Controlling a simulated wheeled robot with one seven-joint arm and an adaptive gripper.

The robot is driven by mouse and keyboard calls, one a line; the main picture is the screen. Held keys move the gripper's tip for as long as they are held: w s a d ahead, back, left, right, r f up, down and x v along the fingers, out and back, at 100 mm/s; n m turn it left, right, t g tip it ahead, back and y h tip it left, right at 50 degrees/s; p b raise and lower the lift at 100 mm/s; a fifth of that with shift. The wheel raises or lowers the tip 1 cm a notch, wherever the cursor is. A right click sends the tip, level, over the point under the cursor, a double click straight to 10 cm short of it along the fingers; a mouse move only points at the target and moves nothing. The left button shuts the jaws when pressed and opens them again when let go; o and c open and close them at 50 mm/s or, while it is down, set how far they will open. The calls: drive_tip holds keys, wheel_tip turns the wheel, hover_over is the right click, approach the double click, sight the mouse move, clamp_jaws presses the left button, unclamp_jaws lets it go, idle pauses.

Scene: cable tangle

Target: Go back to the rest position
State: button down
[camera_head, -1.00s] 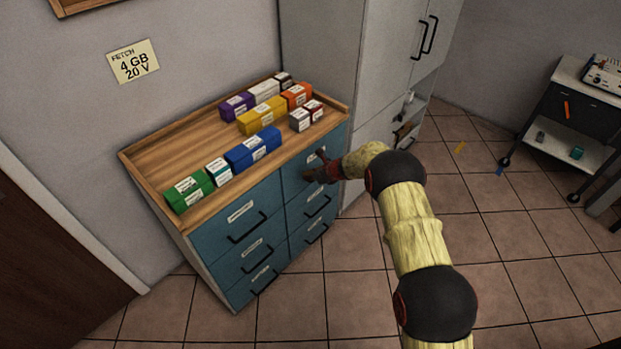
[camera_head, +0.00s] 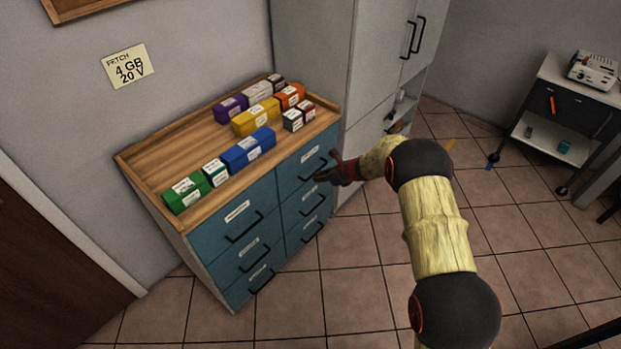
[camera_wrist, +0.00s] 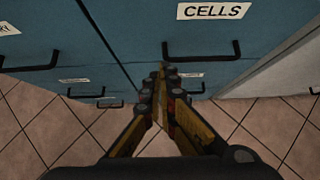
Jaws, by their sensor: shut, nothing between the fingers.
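My gripper (camera_head: 335,170) is shut and empty in front of the right column of the blue drawer cabinet (camera_head: 238,262). It also shows in the wrist view (camera_wrist: 163,75), its fingers together just left of and below the black handle of the drawer labelled "CELLS" (camera_wrist: 210,12). The gripper appears apart from that handle. The drawers look closed. My arm reaches in from the lower right of the head view.
Coloured boxes, including a blue one (camera_head: 248,150) and a green one (camera_head: 187,193), stand on the wooden cabinet top (camera_head: 165,157). A tall grey cabinet (camera_head: 310,60) stands beside it. A trolley (camera_head: 560,110) is at the right.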

drive_tip(key=v, duration=0.3)
drive_tip(key=s+d+n+g, duration=0.1)
drive_tip(key=s+n+g, duration=0.3)
drive_tip(key=s+n, duration=0.85)
drive_tip(key=s+d+r+n+t+h, duration=0.1)
drive_tip(key=s+d+r+n+h, duration=0.1)
drive_tip(key=s+d+r+n, duration=0.2)
drive_tip(key=s+d+r+n+t+h, duration=0.2)
drive_tip(key=s+d+r, duration=0.7)
drive_tip(key=s+r, duration=1.1)
drive_tip(key=s+d+r+n+t+h, duration=0.1)
drive_tip(key=s+d+r+n+h, duration=0.2)
drive_tip(key=s+r, duration=0.9)
drive_tip(key=shift+s+d+n, duration=0.6)
drive_tip(key=shift+d+n, duration=1.25)
drive_tip(key=shift+d, duration=0.45)
